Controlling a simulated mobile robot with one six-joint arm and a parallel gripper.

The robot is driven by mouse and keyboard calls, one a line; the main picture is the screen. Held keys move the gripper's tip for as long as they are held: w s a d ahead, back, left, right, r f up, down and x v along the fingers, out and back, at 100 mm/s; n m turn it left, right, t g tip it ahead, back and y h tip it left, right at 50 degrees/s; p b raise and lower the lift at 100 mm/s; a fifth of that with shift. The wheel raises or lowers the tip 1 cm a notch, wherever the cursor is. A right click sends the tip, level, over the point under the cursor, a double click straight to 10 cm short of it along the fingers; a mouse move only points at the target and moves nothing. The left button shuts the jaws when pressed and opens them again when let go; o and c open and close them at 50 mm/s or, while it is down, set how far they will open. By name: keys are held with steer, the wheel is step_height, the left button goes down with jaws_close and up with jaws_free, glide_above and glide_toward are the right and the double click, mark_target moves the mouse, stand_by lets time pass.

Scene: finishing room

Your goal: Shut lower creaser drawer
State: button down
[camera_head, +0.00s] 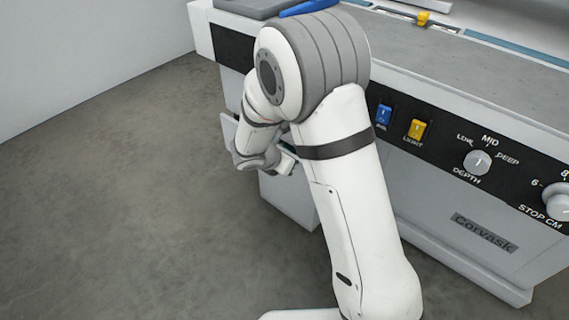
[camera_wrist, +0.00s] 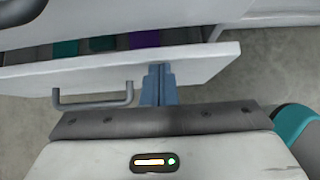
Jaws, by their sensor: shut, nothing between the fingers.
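In the wrist view a white drawer (camera_wrist: 205,66) stands open, with teal, grey and purple items showing inside. Its front panel has a grey bar handle (camera_wrist: 95,103) toward the left. In the head view my arm hides most of the drawer and the fingertips. Only one drawer can be made out, so I cannot tell whether it is the lower one.
The creaser (camera_head: 450,225) fills the right of the head view, with a blue switch (camera_head: 383,115), a yellow switch (camera_head: 416,131) and knobs on its black panel. A blue object (camera_head: 308,8) lies on top. Grey floor (camera_head: 110,220) is clear at left, up to a pale wall.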

steer(key=shift+a, duration=0.25)
